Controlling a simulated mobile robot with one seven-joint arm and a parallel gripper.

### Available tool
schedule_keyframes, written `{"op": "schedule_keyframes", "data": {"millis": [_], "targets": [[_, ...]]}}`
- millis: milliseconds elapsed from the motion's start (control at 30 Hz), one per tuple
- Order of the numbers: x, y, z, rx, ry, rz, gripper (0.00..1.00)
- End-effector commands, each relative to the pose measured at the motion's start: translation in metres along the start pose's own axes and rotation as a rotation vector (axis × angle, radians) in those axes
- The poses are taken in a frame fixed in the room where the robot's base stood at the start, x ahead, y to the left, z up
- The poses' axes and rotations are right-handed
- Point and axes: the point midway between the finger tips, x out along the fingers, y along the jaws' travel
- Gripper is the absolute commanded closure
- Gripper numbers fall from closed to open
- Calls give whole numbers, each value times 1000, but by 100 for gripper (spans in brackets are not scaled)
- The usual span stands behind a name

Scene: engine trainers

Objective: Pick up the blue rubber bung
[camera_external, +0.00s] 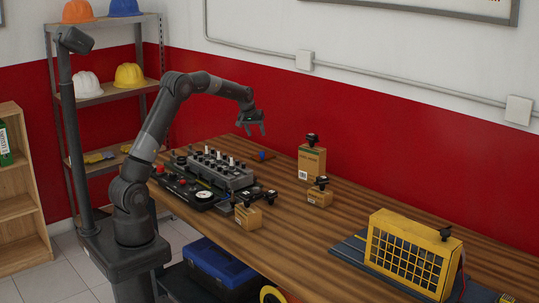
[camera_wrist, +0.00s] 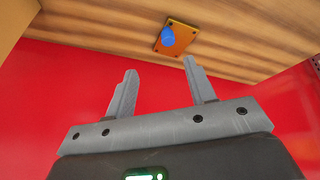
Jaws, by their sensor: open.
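The blue rubber bung (camera_external: 262,154) is a small blue piece near the back edge of the wooden bench, behind the engine trainer. In the wrist view the bung (camera_wrist: 168,37) sits on a small orange-brown plate (camera_wrist: 185,43) with dark dots near its corners. My gripper (camera_external: 254,130) is above the bench, a little up and left of the bung, with its fingers apart. In the wrist view my gripper (camera_wrist: 158,80) is open and empty, and the bung shows beyond the fingertips, apart from them.
The grey engine trainer (camera_external: 220,172) stands left of the bung. Cardboard boxes with black knobs (camera_external: 311,162) (camera_external: 319,196) (camera_external: 247,217) stand to the right and front. A yellow caged unit (camera_external: 408,250) is at the right. The red wall (camera_external: 350,125) is close behind the bench.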

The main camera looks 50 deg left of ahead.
Motion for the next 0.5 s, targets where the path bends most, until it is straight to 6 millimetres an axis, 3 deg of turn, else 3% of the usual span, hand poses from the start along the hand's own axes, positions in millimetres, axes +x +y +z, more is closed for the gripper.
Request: {"op": "schedule_keyframes", "data": {"millis": [100,367,500], "targets": [[25,-2,-10,-22,0,-7,50],[49,-4,-14,-34,-1,-11,50],[70,-5,-13,-34,-2,-12,50]]}}
